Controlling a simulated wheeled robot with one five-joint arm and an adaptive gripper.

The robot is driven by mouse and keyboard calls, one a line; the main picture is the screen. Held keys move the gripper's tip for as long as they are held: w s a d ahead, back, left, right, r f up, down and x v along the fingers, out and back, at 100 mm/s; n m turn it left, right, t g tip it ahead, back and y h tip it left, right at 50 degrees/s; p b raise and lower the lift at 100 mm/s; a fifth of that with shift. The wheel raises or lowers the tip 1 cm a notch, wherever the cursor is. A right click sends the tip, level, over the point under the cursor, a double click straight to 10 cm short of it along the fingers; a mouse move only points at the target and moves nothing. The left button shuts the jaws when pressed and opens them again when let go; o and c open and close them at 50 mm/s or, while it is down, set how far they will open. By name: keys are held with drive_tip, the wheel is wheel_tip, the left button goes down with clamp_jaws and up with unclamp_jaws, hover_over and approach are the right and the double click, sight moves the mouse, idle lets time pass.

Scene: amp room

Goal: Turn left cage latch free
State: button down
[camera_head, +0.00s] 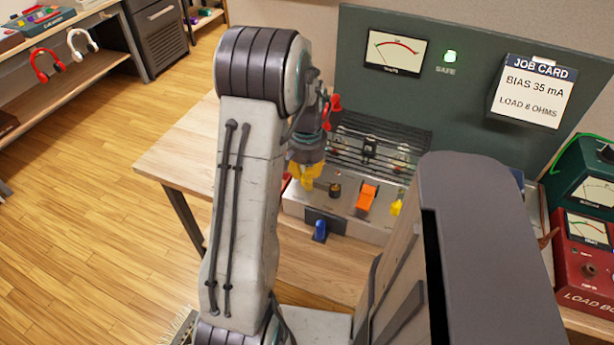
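An amplifier chassis (346,219) stands on the wooden bench with a black wire cage (372,150) over its back part. A yellow piece (303,174), which looks like the left cage latch, shows at the cage's left front corner. A second yellow piece (397,207) is at the right front. My gripper (308,165) points down at the left yellow piece, right over it; I cannot tell whether they touch. My arm hides part of it, and its fingers cannot be made out.
An orange switch (366,196), a dark knob (335,190) and a blue lever (320,230) are on the chassis front. A green panel (460,105) with meter and job card (533,92) stands behind. A red load box (587,262) is at right. Floor at left is clear.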

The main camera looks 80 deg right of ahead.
drive_tip(key=c, duration=0.9)
unclamp_jaws()
drive_tip(key=shift+c, duration=0.2)
drive_tip(key=shift+r, duration=0.1)
wheel_tip(320, 180, up, 12)
idle(0.4)
